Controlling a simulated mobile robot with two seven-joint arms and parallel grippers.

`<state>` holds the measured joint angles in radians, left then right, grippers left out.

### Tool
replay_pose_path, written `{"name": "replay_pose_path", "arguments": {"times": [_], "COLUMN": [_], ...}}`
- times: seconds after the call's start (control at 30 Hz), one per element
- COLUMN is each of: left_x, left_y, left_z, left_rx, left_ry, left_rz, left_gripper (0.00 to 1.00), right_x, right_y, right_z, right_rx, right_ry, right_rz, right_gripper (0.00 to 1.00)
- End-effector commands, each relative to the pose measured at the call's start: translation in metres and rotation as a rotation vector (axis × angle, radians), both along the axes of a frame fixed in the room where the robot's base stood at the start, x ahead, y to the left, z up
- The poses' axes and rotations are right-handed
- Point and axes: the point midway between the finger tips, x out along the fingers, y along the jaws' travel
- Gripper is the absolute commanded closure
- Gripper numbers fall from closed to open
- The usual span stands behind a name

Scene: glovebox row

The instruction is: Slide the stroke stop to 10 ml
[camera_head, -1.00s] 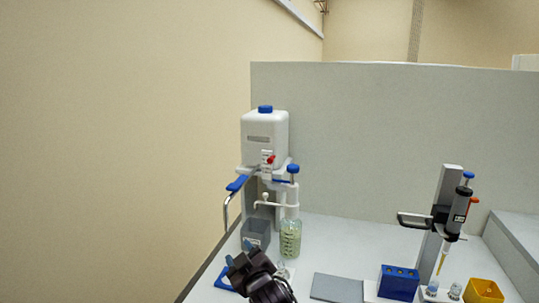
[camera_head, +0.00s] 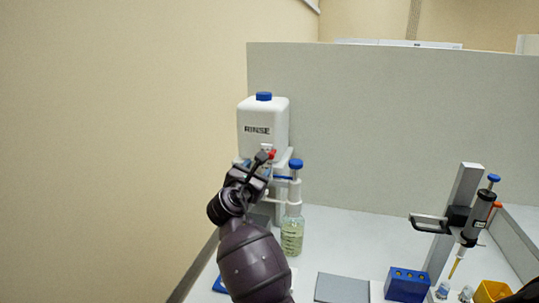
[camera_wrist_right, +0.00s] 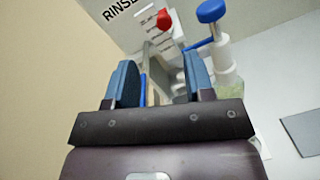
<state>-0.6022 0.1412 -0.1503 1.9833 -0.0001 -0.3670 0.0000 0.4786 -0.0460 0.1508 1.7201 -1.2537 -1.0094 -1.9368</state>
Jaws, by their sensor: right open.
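The red stroke stop (camera_head: 272,154) sits on a white scale plate (camera_wrist_right: 148,20) on the front of the dispenser, below the white RINSE bottle (camera_head: 262,122) with its blue cap. It also shows in the right wrist view as a red knob (camera_wrist_right: 163,18) near the top, beyond the fingers. The scale's marks are too small to read. My right gripper (camera_head: 261,163) is raised in front of the dispenser, near the stop. In the wrist view its blue-padded fingers (camera_wrist_right: 160,78) are apart with nothing held between them. My left gripper is not in view.
A blue-topped plunger (camera_head: 295,165) stands right of the stop, above a glass jar (camera_head: 292,237). A grey pad (camera_head: 341,289), a blue rack (camera_head: 406,286) and a pipette stand (camera_head: 463,195) are farther right. A grey panel (camera_head: 390,120) closes off the back.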

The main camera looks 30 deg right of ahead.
Motion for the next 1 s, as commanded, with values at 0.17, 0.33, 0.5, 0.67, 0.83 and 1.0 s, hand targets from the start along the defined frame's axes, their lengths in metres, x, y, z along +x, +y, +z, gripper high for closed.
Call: {"name": "replay_pose_path", "arguments": {"times": [0.17,0.33,0.5,0.67,0.83,1.0], "left_x": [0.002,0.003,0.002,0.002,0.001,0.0], "left_y": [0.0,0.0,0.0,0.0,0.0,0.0], "left_z": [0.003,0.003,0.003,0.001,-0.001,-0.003], "left_rx": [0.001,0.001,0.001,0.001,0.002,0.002], "left_ry": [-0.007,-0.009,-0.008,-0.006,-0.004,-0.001], "left_rz": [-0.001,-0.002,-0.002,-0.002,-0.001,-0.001], "left_gripper": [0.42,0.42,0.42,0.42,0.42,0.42], "right_x": [-0.002,0.001,0.014,0.031,0.047,0.057], "right_y": [-0.002,-0.007,-0.024,-0.046,-0.068,-0.082], "right_z": [-0.001,-0.001,-0.001,-0.002,-0.002,-0.002], "right_rx": [-0.08,-0.099,-0.097,-0.096,-0.097,-0.096], "right_ry": [0.121,0.146,0.144,0.144,0.143,0.143], "right_rz": [-0.018,-0.017,-0.018,-0.017,-0.017,-0.016], "right_gripper": [0.51,0.51,0.51,0.51,0.51,0.51]}}
